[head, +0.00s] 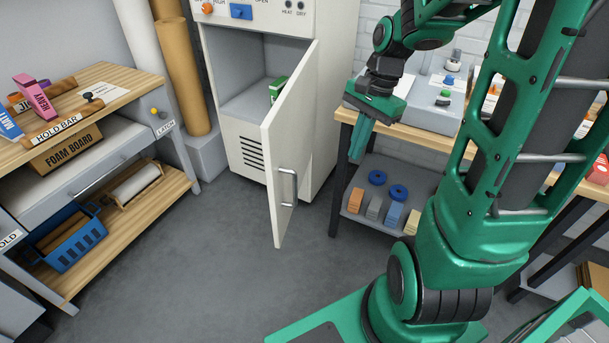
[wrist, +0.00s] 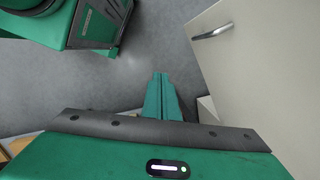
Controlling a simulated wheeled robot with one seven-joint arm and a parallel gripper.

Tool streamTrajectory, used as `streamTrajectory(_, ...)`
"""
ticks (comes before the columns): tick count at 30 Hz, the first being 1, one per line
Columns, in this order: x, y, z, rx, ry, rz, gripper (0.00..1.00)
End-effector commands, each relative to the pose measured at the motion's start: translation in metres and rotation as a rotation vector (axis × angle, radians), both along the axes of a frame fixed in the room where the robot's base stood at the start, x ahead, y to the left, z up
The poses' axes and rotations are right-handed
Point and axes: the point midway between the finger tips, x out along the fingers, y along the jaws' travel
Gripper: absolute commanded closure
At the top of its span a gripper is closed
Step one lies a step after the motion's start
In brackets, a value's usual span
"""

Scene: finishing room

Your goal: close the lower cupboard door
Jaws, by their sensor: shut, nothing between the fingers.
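The lower cupboard door (head: 289,155) is a cream panel standing wide open, swung out into the room from the cream cabinet (head: 335,70). Its metal bar handle (head: 288,187) is near the free edge. A green item (head: 277,90) shows inside the cupboard. My gripper (head: 356,153) is shut and empty, pointing down to the right of the door and apart from it. In the wrist view the shut fingers (wrist: 160,80) show at the centre, with the door (wrist: 265,75) and its handle (wrist: 212,32) at the right.
A workbench (head: 410,132) with a lower shelf (head: 364,213) of blocks and blue rings stands right of the cupboard, close to my gripper. A wooden bench (head: 115,80) with boxes and a blue basket (head: 68,240) is at left. The grey floor (head: 190,255) before the door is clear.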

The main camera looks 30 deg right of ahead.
Motion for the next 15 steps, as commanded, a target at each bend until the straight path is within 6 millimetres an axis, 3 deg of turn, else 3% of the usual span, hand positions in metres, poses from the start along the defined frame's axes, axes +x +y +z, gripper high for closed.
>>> streamTrajectory(3,0.033,0.008,-0.015,0.079,0.032,-0.153,1.00)
streamTrajectory(6,0.052,0.014,-0.023,0.133,0.055,-0.253,1.00)
streamTrajectory(15,0.072,0.025,-0.038,0.196,0.087,-0.364,1.00)
